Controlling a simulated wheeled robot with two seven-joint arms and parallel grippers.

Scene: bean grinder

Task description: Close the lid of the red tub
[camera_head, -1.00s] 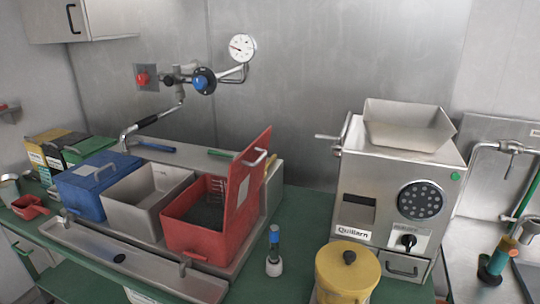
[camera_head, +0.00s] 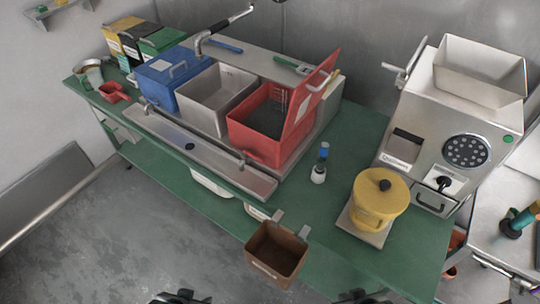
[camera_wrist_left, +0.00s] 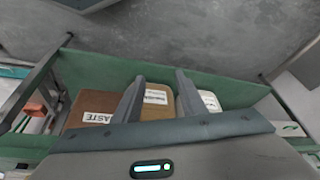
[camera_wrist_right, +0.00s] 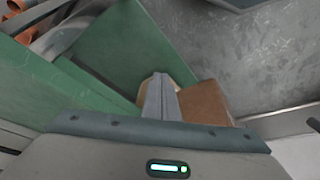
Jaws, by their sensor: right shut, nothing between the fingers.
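The red tub (camera_head: 255,142) sits at the right end of a row of tubs on the green counter. Its red lid (camera_head: 309,100) stands up, tilted, along the tub's right side, with a metal handle on the lid's outer face. Dark contents show inside. In the left wrist view my left gripper (camera_wrist_left: 160,77) is open and empty, with boxes beyond its fingers. In the right wrist view my right gripper (camera_wrist_right: 160,78) is shut and empty, with a brown bin beyond it. Only dark parts of my arms show at the bottom of the head view, well apart from the tub.
An open grey tub (camera_head: 215,95) and a closed blue tub (camera_head: 165,72) stand left of the red one. A small bottle (camera_head: 319,172), yellow canister (camera_head: 376,205) and steel grinder (camera_head: 445,135) stand to the right. A brown bin (camera_head: 277,250) hangs at the counter's front.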

